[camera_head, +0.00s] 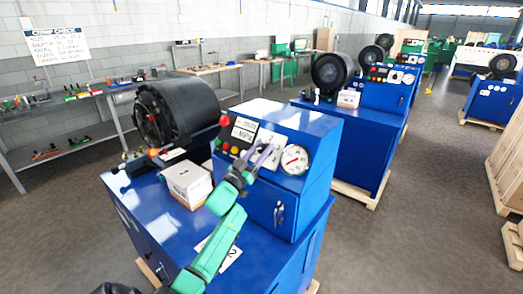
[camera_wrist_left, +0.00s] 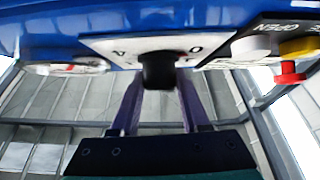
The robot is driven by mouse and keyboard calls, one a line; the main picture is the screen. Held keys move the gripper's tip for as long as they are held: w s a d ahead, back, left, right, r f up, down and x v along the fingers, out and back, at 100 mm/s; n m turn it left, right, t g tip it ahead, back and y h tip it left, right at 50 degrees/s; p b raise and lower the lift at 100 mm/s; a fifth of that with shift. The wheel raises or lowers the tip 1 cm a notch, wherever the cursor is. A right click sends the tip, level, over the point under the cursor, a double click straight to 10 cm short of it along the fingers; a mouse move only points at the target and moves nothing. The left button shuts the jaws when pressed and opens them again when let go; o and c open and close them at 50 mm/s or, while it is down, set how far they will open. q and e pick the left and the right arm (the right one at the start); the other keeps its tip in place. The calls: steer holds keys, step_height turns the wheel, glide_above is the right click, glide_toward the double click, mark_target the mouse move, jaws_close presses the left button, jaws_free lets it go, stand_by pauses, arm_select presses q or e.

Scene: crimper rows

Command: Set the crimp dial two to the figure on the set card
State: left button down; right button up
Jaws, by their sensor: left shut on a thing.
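The near blue crimper (camera_head: 318,172) has a sloped panel with a white dial plate (camera_head: 271,141), mostly behind my left gripper (camera_head: 268,155). In the left wrist view, the black crimp dial knob (camera_wrist_left: 158,70) sits on its white plate (camera_wrist_left: 105,44), between the two purple fingers of my left gripper (camera_wrist_left: 158,88). The gripper is shut on the knob. The figure the knob points at is not readable. My right gripper is out of view.
A round gauge (camera_head: 295,159) sits right of the dial. A red button (camera_wrist_left: 288,72) and a yellow one (camera_wrist_left: 299,47) are close by. A white box (camera_head: 188,184) and the black crimp head (camera_head: 172,108) stand left. More crimpers stand behind.

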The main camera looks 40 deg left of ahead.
arm_select(q)
steer(key=shift+f+m+h+b, duration=0.15)
steer(key=shift+m+h+b, duration=0.4)
steer(key=shift+m+h, duration=0.35)
steer(key=shift+f+m+h+b, duration=0.1)
steer(key=shift+m+h+b, duration=0.45)
steer(key=shift+m+h, duration=0.35)
steer(key=m+g+h+b, duration=0.1)
steer(key=m+h+b, duration=0.1)
steer(key=m+h, duration=0.1)
steer(key=m+g+h+b, duration=0.2)
steer(key=m+h+b, duration=0.1)
steer(key=m, duration=0.1)
steer(key=shift+a, duration=0.15)
steer(key=m+g+h, duration=0.1)
steer(key=m+b, duration=0.1)
steer(key=shift+r+m+g+h, duration=0.2)
steer(key=shift+m+g+h, duration=0.2)
steer(key=m+g, duration=0.1)
steer(key=m+g+h, duration=0.1)
steer(key=shift+r+m, duration=0.2)
steer(key=shift+m, duration=0.2)
steer(key=shift+m+g+h, duration=0.5)
steer(key=shift+m+g, duration=0.3)
steer(key=shift+f+m+g, duration=0.15)
steer(key=shift+m+g, duration=0.15)
steer(key=shift+c, duration=2)
jaws_free()
